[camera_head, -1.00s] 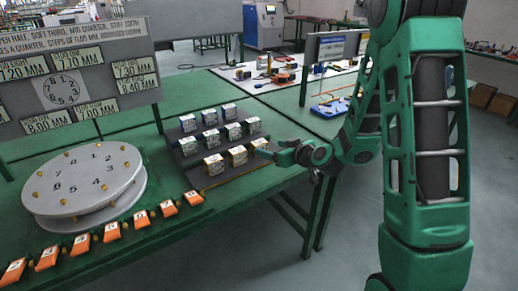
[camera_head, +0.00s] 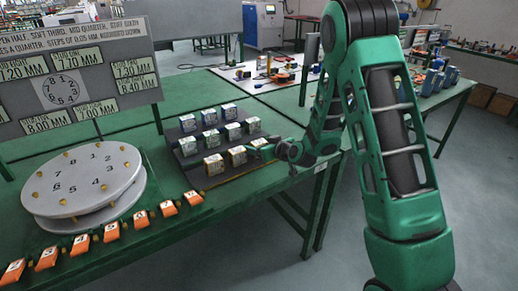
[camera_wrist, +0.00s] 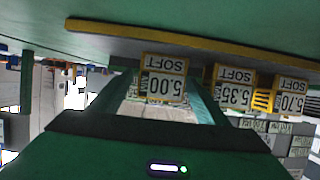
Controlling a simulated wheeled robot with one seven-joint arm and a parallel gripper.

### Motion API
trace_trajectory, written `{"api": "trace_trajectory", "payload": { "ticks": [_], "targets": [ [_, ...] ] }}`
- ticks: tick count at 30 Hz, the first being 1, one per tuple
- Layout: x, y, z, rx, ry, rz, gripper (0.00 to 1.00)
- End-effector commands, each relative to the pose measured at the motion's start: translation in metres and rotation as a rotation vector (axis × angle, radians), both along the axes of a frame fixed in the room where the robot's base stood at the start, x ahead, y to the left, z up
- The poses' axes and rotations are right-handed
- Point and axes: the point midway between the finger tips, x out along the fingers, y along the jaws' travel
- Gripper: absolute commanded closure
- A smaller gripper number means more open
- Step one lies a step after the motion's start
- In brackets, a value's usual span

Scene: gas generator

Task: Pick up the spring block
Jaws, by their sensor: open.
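Several spring blocks with printed labels stand in rows on a dark stepped rack (camera_head: 222,178) on the green table. The front row's right-end block (camera_head: 257,144) is nearest my gripper (camera_head: 267,149), which reaches in from the right. In the wrist view, upside down, this block (camera_wrist: 164,80) reads "SOFT 5.00" and stands between the fingers of my gripper (camera_wrist: 158,100). The jaws are open around it; I cannot tell whether they touch it. Blocks reading 5.35 (camera_wrist: 234,86) and 5.70 (camera_wrist: 290,95) stand beside it.
A round numbered plate (camera_head: 84,178) stands left of the rack. Several orange numbered pieces (camera_head: 112,232) line the table's front edge. A grey sign board (camera_head: 75,75) stands behind. Another table (camera_head: 285,80) lies beyond, right of the rack. Floor is clear in front.

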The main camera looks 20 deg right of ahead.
Motion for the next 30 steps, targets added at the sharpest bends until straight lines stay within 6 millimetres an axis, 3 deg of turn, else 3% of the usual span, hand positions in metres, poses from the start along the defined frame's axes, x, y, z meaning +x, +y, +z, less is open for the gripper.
{"api": "trace_trajectory", "payload": {
  "ticks": [6,13,23,30],
  "targets": [
    [0.001,0.000,0.000,0.000,0.000,0.000,0.31],
    [0.000,0.000,0.000,0.000,0.000,0.000,0.84],
    [0.001,0.001,0.003,0.001,-0.002,0.001,0.84],
    [0.001,0.001,0.022,0.001,-0.005,0.001,0.84]
  ]
}}
